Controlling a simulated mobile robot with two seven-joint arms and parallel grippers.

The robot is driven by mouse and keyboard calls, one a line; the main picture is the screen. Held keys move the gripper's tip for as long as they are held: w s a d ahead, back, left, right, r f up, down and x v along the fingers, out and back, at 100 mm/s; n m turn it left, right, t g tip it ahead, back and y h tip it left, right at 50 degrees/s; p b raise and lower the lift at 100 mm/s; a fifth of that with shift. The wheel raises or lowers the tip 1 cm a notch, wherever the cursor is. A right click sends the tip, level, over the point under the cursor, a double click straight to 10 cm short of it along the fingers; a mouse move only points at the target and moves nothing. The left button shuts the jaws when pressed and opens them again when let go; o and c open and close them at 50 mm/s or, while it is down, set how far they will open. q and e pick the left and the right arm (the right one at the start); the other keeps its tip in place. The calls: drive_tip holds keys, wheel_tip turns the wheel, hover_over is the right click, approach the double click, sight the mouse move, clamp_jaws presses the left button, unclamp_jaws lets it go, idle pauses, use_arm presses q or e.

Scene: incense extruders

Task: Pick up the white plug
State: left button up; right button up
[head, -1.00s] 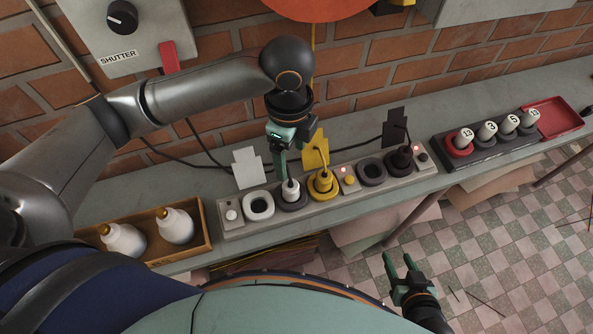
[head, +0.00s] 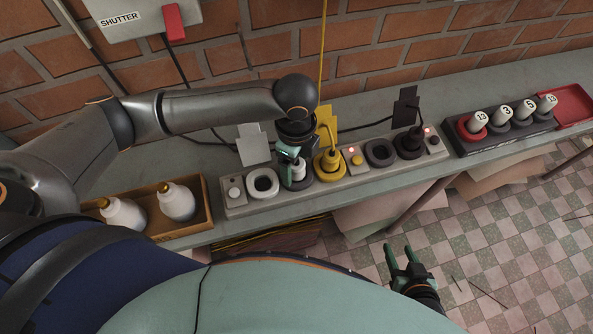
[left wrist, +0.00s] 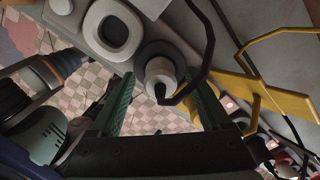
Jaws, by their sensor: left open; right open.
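The white plug (head: 298,171) sits upright in a dark round socket of the grey power strip (head: 325,184). In the left wrist view the white plug (left wrist: 161,76) stands between the two green fingers, with a black cable leaving its top. My left gripper (head: 291,168) is open and comes down around the plug; in the wrist view its fingertips (left wrist: 163,88) lie on either side, with a gap showing. The gripper partly hides the plug in the head view. My right gripper (head: 403,258) is open and empty over the floor, in front of the bench.
A yellow plug (head: 329,162) stands in the socket just right of the white one. An empty white-ringed socket (head: 262,184) is to its left. A black plug (head: 411,142) is further right. A wooden tray (head: 206,200) with two white bottles stands left of the strip.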

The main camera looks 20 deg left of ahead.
use_arm(q)
drive_tip(key=shift+f, duration=0.5)
drive_tip(key=shift+r, duration=0.15)
clamp_jaws()
